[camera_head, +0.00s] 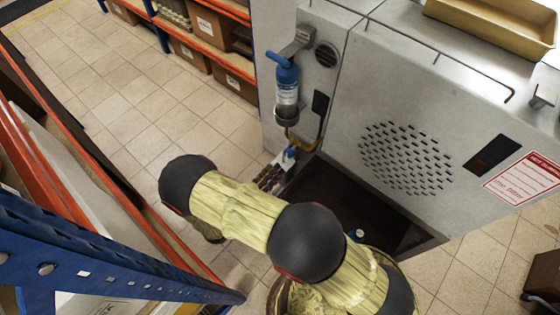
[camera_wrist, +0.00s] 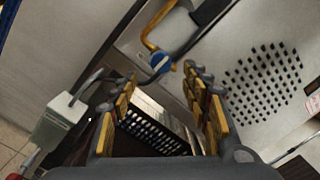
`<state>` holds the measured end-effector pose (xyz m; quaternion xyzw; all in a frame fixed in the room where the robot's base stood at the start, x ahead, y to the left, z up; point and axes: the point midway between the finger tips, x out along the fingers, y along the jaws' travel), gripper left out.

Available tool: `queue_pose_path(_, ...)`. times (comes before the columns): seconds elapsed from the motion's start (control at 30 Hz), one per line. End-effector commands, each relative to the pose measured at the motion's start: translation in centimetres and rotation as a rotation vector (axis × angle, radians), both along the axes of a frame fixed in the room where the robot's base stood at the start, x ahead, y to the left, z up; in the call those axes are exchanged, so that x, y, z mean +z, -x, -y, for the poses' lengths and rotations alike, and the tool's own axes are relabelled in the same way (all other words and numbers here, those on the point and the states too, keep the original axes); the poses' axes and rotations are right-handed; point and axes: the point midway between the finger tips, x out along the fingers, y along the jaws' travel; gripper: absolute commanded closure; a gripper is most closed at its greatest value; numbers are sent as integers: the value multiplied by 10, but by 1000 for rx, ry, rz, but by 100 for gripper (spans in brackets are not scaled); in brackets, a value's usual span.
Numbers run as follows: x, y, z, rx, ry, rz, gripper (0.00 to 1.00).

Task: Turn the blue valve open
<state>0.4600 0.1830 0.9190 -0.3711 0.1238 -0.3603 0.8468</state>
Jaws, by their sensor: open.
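The blue valve (camera_wrist: 160,62) shows in the wrist view as a small round blue knob with a white band, on a pipe below a yellow hose. In the head view the blue valve (camera_head: 290,153) is small, on the machine's side below the blue-topped bottle. My gripper (camera_wrist: 160,84) is open and empty, its two yellow-padded fingers spread on either side of the valve's line of sight. The valve appears just beyond the fingertips, apart from them. In the head view my gripper (camera_head: 269,178) is partly hidden by my arm, just left of and below the valve.
A blue-topped bottle (camera_head: 286,85) hangs on the grey machine (camera_head: 350,60). A pale box with a lever (camera_wrist: 58,118) is left of the fingers. A dark open recess (camera_head: 335,200) lies below. A blue and orange rack (camera_head: 90,245) stands close at left.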

Motion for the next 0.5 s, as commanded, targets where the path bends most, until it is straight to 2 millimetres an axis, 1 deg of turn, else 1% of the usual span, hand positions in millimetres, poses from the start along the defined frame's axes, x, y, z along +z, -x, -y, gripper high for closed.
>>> queue_pose_path(0.07,-1,7,-8,3,0,0,53)
queue_pose_path(0.2,-1,14,-14,1,1,0,53)
queue_pose_path(0.5,-1,16,-16,0,0,0,53)
